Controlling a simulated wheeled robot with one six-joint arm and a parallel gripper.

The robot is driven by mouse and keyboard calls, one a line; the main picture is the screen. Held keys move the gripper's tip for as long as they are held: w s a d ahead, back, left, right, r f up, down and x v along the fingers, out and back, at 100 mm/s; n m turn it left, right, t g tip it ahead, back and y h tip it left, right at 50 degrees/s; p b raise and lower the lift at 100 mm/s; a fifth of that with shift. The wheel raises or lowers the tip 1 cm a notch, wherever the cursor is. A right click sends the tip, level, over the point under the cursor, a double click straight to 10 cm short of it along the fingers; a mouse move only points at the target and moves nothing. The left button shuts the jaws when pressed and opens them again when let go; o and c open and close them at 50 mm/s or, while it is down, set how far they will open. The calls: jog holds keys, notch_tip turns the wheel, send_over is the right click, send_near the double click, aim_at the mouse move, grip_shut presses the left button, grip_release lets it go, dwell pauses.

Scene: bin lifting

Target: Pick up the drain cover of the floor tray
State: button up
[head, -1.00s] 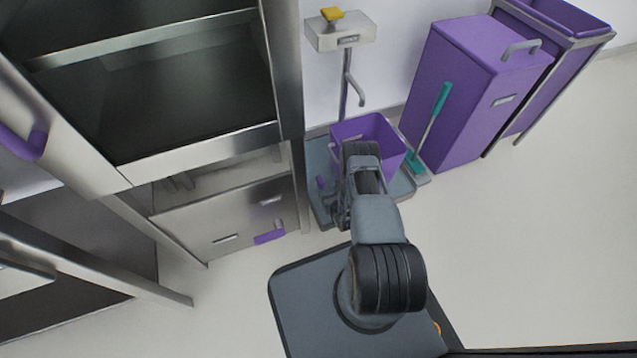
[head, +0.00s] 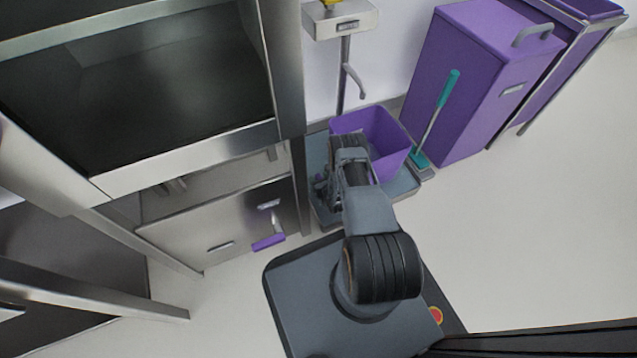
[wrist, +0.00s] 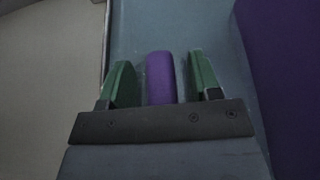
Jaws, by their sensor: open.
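The grey-blue floor tray (head: 403,188) lies on the floor under the bin in the head view. It also fills the middle of the wrist view (wrist: 215,35). A purple bar (wrist: 160,78) with a rounded end, apparently the drain cover's handle, lies between my green fingers in the wrist view. My gripper (wrist: 159,75) is open around it, with a gap on each side. The rest of the cover is hidden behind my gripper. In the head view my arm reaches down over the tray's left part and hides the handle.
A purple bin (head: 388,140) stands in the tray, close to the right of my gripper; its wall (wrist: 285,80) also shows in the wrist view. A steel cabinet (head: 225,222) is at left. A teal-handled brush (head: 436,112) leans at right. Open floor lies right.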

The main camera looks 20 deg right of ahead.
grip_shut()
dwell(0.4)
jog(key=shift+r, duration=0.15)
